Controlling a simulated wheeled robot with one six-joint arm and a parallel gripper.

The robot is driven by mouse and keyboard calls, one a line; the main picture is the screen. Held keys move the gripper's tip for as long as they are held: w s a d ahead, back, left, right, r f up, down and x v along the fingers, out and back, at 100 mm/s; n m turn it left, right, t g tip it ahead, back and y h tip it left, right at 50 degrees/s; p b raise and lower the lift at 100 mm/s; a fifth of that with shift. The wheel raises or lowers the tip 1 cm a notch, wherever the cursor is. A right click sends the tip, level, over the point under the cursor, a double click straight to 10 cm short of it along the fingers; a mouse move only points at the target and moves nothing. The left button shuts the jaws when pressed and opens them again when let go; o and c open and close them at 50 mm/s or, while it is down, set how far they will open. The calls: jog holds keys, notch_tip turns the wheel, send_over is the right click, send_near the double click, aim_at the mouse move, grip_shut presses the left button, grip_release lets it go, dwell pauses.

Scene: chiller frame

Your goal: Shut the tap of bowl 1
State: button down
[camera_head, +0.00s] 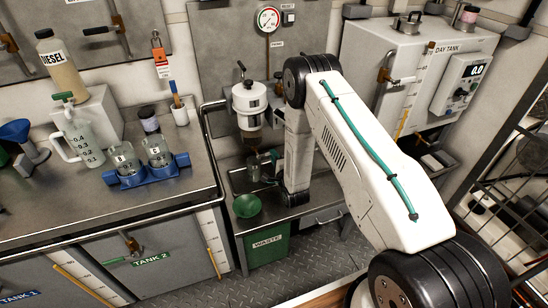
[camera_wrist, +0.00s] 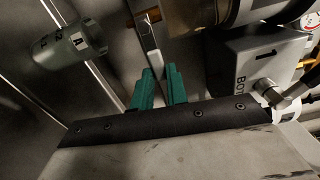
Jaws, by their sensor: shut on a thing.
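The white filter unit (camera_head: 249,97) is on the back wall in the head view, with a darker bowl (camera_head: 250,121) under it. In the wrist view my gripper's green fingers (camera_wrist: 160,74) are shut on a pale metal lever (camera_wrist: 153,58), which looks like the tap handle. The lever runs up between the fingertips toward a brass-coloured part (camera_wrist: 151,15). A grey block (camera_wrist: 262,60) marked 1 and partly hidden lettering is further right. In the head view my arm hides most of the gripper.
A greenish measuring cup (camera_wrist: 70,45) is left of the fingers in the wrist view. In the head view a green funnel (camera_head: 247,206) and a green WASTE bin (camera_head: 267,249) are below the unit. A bench (camera_head: 130,203) with jars is on the left, and a day tank (camera_head: 410,60) on the right.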

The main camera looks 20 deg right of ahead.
jog(key=shift+s+f, duration=0.1)
jog(key=shift+f, duration=0.2)
jog(key=c, duration=1.4)
grip_release()
jog(key=shift+f, duration=0.1)
jog(key=s, duration=0.7)
jog(key=shift+s, duration=0.35)
